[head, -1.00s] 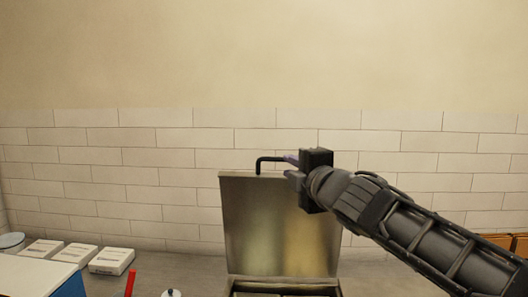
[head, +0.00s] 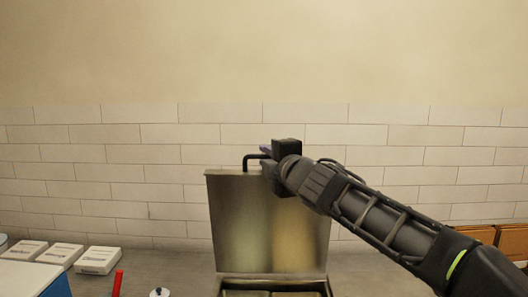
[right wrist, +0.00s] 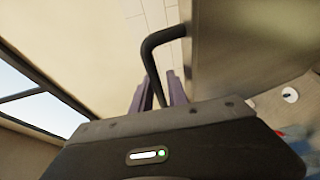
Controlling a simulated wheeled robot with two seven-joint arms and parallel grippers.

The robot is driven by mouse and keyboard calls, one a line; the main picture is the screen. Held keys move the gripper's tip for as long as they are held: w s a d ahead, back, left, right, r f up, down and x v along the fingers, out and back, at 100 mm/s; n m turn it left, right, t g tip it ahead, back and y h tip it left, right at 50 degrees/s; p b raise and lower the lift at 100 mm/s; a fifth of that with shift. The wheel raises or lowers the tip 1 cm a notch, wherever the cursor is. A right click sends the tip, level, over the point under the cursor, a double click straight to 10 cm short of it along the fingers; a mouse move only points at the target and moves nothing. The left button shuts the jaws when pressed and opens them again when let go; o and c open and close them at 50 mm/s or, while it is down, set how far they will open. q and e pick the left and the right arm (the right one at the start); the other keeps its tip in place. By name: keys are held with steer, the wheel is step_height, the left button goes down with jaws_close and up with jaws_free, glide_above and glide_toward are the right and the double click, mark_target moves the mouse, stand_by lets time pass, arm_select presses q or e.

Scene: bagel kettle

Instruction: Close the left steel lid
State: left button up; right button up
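The left steel lid (head: 268,225) stands open and upright in the head view, its broad face toward me. Its black bent handle (head: 247,160) sticks up at the top left edge. My right gripper (head: 266,154) is at the handle, reaching in from the right. In the right wrist view, its two purple-grey fingers (right wrist: 157,88) are apart, with the handle bar (right wrist: 150,55) between them. A gap shows beside the bar, so the fingers look open around it. The lid (right wrist: 225,50) is right of the fingers there. My left gripper is not in view.
Below the lid is the open steel container (head: 272,284). Several white boxes (head: 98,260) lie on the counter at left, near a red stick-like object (head: 118,282) and a small round white knob (head: 159,292). Brown boxes (head: 512,240) stand at far right. A tiled wall is behind.

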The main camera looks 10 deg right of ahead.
steer(key=shift+w+a, duration=0.15)
steer(key=shift+w, duration=0.95)
steer(key=shift+c, duration=0.2)
jaws_close()
stand_by(0.5)
